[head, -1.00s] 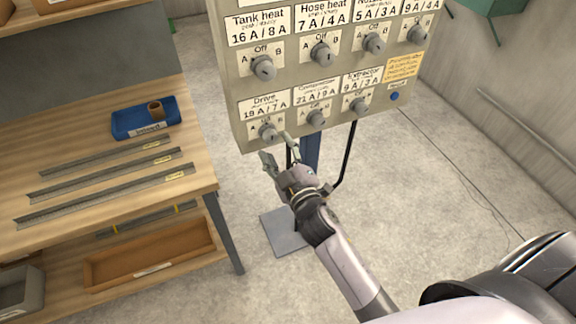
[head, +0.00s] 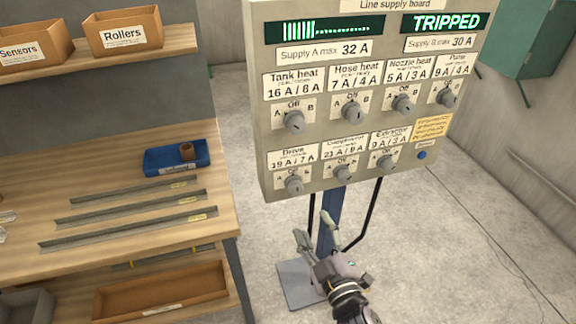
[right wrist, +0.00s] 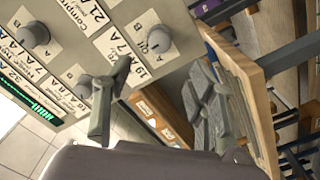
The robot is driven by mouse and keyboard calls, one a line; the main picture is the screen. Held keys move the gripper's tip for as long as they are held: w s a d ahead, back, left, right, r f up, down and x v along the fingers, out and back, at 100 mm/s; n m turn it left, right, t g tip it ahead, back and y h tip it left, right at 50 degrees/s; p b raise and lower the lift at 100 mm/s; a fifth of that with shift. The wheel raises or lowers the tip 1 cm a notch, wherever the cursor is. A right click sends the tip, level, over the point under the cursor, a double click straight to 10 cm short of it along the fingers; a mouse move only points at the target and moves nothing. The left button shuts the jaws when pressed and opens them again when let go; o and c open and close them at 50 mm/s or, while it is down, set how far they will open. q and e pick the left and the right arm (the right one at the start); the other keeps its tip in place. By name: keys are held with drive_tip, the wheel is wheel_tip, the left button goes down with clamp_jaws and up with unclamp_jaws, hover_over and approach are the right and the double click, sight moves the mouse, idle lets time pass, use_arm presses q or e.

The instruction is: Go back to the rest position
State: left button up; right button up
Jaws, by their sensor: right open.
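My right gripper (head: 316,232) is in the head view, below the lower edge of the line supply board (head: 262,150) and in front of its blue post. Its fingers are apart with nothing between them, and it touches no knob. In the right wrist view the open fingers (right wrist: 163,75) show with the board at upper left and the workbench edge beyond. The Drive knob (head: 294,185) is above the gripper. The board's right display (head: 444,22) reads TRIPPED, and its left display (head: 326,31) shows green bars. My left gripper is not in view.
The wooden workbench (head: 120,148) at left holds a blue tray (head: 163,166) with a brown roll (head: 187,151) and several grey metal strips. Bins labelled Sensors (head: 38,45) and Rollers (head: 125,30) stand on the shelf above. Floor (head: 430,240) right of the post is clear.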

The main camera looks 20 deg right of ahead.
drive_tip(key=s+a+f+m+g, duration=0.15)
drive_tip(key=s+f+g, duration=0.25)
drive_tip(key=f, duration=1.2)
drive_tip(key=s+f+m+g, duration=0.2)
drive_tip(key=s+f+g, duration=0.25)
drive_tip(key=f, duration=1.15)
drive_tip(key=s+d+f+m+g, duration=0.1)
drive_tip(key=s+d+f+g, duration=0.1)
drive_tip(key=s+f, duration=0.5)
drive_tip(key=s+d+f+m+g, duration=0.1)
drive_tip(key=s+d+f+g, duration=0.2)
drive_tip(key=s+f, duration=0.4)
drive_tip(key=s+d+f+m+g, duration=0.1)
drive_tip(key=s+f, duration=0.6)
drive_tip(key=s, duration=0.9)
drive_tip(key=shift+d+g+h, duration=0.3)
drive_tip(key=shift+d+g, duration=0.35)
drive_tip(key=shift+g, duration=0.6)
drive_tip(key=shift+m, duration=0.25)
